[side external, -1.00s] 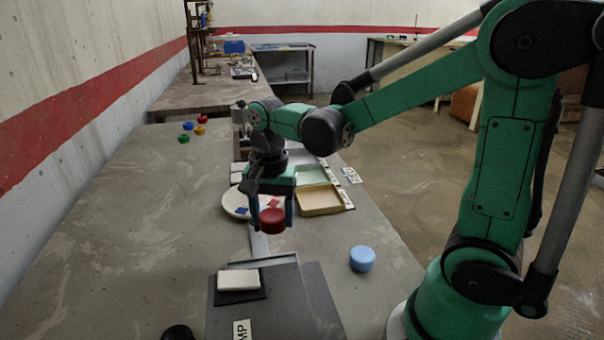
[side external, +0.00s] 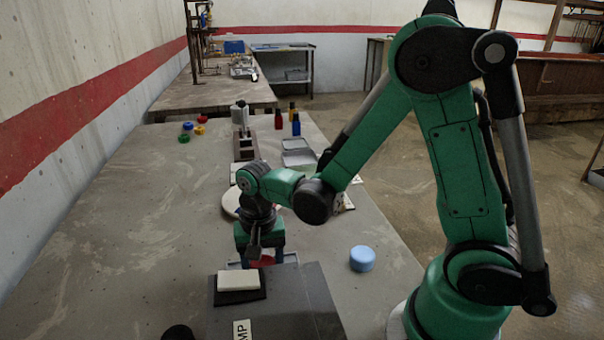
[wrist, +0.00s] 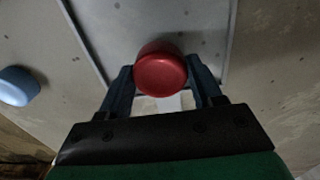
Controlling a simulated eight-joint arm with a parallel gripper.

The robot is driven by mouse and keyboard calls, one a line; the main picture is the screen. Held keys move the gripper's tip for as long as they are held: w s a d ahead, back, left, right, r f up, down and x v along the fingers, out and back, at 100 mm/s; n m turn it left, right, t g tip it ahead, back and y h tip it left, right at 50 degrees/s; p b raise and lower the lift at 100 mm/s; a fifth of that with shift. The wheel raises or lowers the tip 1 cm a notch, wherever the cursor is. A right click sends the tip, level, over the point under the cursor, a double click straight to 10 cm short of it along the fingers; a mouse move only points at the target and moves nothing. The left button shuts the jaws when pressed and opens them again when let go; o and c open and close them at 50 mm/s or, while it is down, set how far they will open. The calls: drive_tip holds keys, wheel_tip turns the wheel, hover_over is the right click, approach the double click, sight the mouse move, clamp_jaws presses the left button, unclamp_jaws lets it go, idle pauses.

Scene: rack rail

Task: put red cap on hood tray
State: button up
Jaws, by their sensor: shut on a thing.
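The red cap (wrist: 160,72) is between the two fingers of my gripper (wrist: 162,85) in the wrist view, and the gripper is shut on it. In the side external view my gripper (side external: 261,260) is low behind the dark grey box, and only a little of the red cap (side external: 262,257) shows. A flat grey tray with thin raised edges (wrist: 110,30) lies beneath the cap in the wrist view. Its edge (side external: 290,258) shows behind the box. I cannot tell for sure that this is the hood tray, nor whether the cap touches it.
The dark grey box (side external: 300,300) with a white block (side external: 238,281) on a black pad stands just in front of my gripper. A light blue cap (side external: 362,259) stands to the right. Several coloured rings (side external: 186,126) lie far left. The left bench top is clear.

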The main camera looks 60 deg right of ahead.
drive_tip(key=shift+f, duration=0.4)
idle(0.5)
drive_tip(key=o, duration=1)
drive_tip(key=shift+r, duration=4)
